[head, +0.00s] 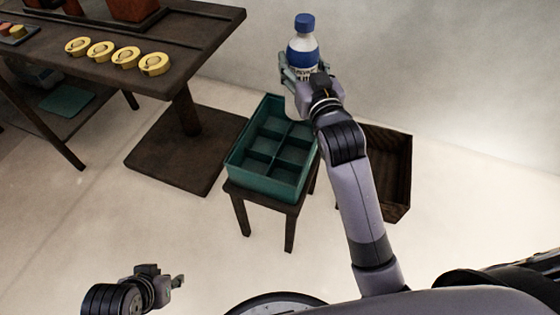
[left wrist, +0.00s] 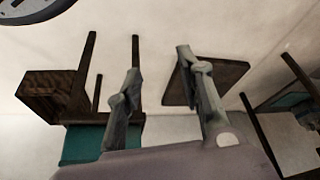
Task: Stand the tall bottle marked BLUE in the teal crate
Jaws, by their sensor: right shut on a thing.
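The label's lettering is partly hidden by the fingers and too small to read. The gripper is shut around it, and the bottle's lower part is mostly hidden. The bottle shows at the far right corner of the teal crate (head: 262,186); its height over the crate is unclear. The crate's visible compartments look empty; the crate also shows in the left wrist view (left wrist: 84,145). My left gripper (head: 180,282) is low at left, fingers apart and empty (left wrist: 157,62).
The crate sits on a dark stool (head: 289,232). A brown wooden bin (head: 400,175) stands right of it, partly behind my right arm. A dark table (head: 200,35) at upper left holds several yellow round pieces (head: 154,63). The front floor is clear.

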